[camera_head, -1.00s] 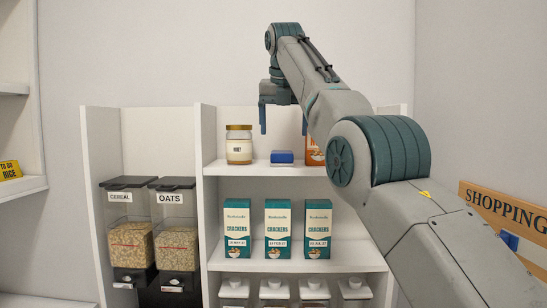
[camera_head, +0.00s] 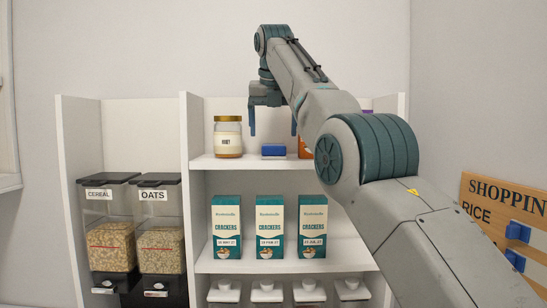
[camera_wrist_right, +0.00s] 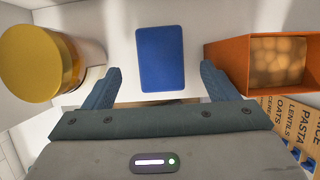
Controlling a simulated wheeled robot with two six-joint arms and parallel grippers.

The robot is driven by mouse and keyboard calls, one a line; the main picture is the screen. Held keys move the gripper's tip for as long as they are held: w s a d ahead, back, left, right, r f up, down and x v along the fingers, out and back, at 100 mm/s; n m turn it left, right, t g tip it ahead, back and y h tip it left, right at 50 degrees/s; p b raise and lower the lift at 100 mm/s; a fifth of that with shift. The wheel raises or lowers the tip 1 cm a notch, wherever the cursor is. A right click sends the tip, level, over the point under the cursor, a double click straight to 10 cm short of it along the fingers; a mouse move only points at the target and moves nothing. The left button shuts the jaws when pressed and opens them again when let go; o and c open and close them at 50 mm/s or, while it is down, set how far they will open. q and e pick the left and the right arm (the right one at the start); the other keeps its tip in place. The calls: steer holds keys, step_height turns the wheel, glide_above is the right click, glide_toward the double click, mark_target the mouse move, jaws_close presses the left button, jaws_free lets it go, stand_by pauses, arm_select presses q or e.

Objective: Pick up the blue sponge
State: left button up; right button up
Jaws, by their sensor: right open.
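The blue sponge (camera_head: 273,150) lies on the upper shelf between a honey-coloured jar and an orange box. My right gripper (camera_head: 272,128) is open and empty, its fingers pointing down over the sponge in the head view. In the right wrist view the sponge (camera_wrist_right: 161,58) shows whole as a blue rectangle, between and ahead of my right gripper's spread fingertips (camera_wrist_right: 160,72). No finger is seen touching it. My left gripper is not in view.
The gold-lidded jar (camera_head: 228,138) stands left of the sponge, and the open orange box (camera_wrist_right: 262,70) stands close on the right. Teal cracker boxes (camera_head: 270,227) fill the shelf below. Cereal and oats dispensers (camera_head: 160,240) stand left. A shopping board (camera_head: 505,225) is at right.

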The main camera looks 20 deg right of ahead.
mark_target(274, 151)
steer(key=b+x, duration=0.1)
steer(key=x, duration=0.3)
steer(key=shift+s, duration=0.15)
steer(key=shift+w, duration=0.2)
steer(key=shift+s+r, duration=0.1)
steer(key=shift+s, duration=0.15)
steer(key=c, duration=0.8)
steer(key=shift+w, duration=0.1)
steer(key=shift+c, duration=1.3)
